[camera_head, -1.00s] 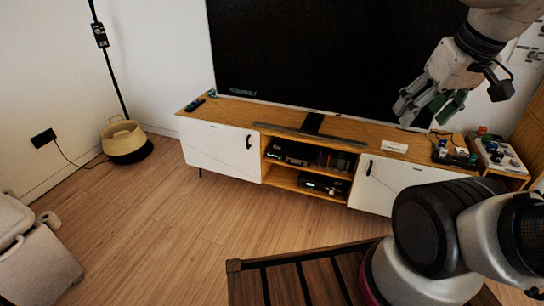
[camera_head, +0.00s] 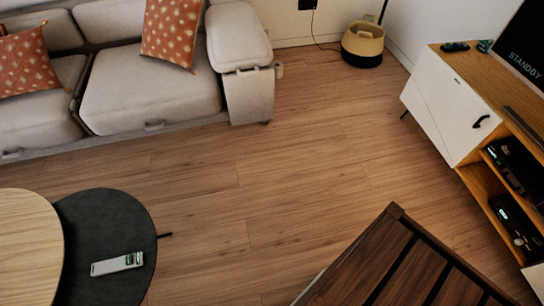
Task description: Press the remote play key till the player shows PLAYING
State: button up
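A pale, slim remote-like device (camera_head: 117,263) with green marks lies on the dark round table (camera_head: 104,215) at the lower left; its keys are too small to read. The screen (camera_head: 525,48) at the right edge reads STANDBY. Dark boxes with small lights, one of them perhaps the player (camera_head: 515,220), sit on the open shelves of the media cabinet. My gripper is out of view.
A grey sofa (camera_head: 150,92) with orange cushions stands at the upper left. A pale wood round table (camera_head: 28,250) overlaps the dark one. The media cabinet (camera_head: 440,110) stands right, a basket (camera_head: 362,42) behind. A slatted brown table (camera_head: 395,262) is at the lower right. The floor between is open.

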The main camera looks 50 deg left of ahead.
aim_at(128, 261)
jog(key=l+u, duration=0.15)
jog(key=u, duration=3.35)
